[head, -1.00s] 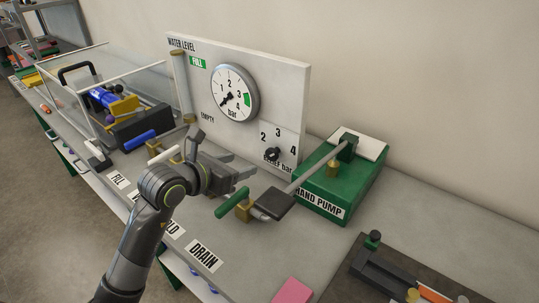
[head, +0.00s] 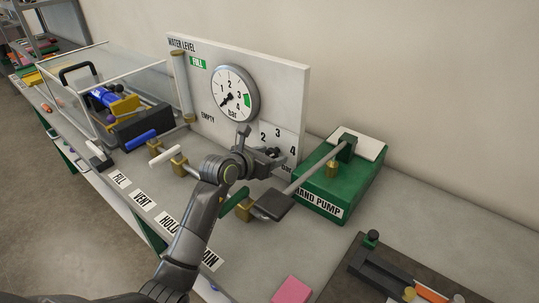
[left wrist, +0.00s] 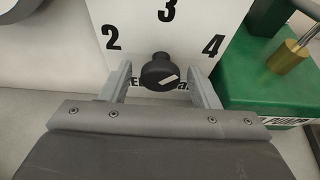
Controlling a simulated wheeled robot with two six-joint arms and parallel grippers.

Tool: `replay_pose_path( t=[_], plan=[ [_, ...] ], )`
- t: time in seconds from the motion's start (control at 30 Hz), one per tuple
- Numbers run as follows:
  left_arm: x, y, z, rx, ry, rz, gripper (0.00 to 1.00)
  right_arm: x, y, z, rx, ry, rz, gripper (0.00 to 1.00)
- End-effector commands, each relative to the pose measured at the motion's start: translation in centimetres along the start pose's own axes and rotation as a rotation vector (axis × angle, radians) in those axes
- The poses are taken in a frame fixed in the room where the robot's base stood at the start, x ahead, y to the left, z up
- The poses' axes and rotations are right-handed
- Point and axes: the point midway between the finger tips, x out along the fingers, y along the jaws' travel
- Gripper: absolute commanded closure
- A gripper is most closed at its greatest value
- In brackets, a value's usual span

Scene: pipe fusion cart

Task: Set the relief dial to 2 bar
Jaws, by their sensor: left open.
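The relief dial is a black round knob (left wrist: 160,72) with a white pointer mark, on a white panel (left wrist: 140,22) with 2 at left, 3 at top and 4 at right. The mark slants toward the right side, roughly the 4 side; its exact reading is hard to tell. My left gripper (left wrist: 162,82) is open, with one finger on each side of the knob. Gaps show between fingers and knob. In the head view the left gripper (head: 274,158) is at the panel and mostly hides the knob.
A pressure gauge (head: 235,93) is above left, its needle at lower left. The green hand pump (head: 335,187) with its long lever stands close on the right. A green-handled valve (head: 235,201) lies below my wrist. A pink block (head: 292,290) is at the front.

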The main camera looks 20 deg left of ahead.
Motion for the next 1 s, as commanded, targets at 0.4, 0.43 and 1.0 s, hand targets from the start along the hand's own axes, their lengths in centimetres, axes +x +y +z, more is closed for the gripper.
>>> replay_pose_path(
  t=[0.4,0.43,1.0],
  plan=[
    [0.05,-0.01,0.01,-0.001,-0.001,0.000,0.65,0.00,-0.13,-0.01,0.001,0.000,-0.002,0.64],
    [0.05,-0.02,0.01,-0.001,-0.001,0.000,0.69,0.00,-0.16,0.00,0.001,0.000,-0.002,0.64],
    [-0.01,0.08,0.12,-0.106,0.000,-0.044,0.87,-0.78,-0.26,-0.07,0.002,0.000,-0.004,0.64]
  ],
)
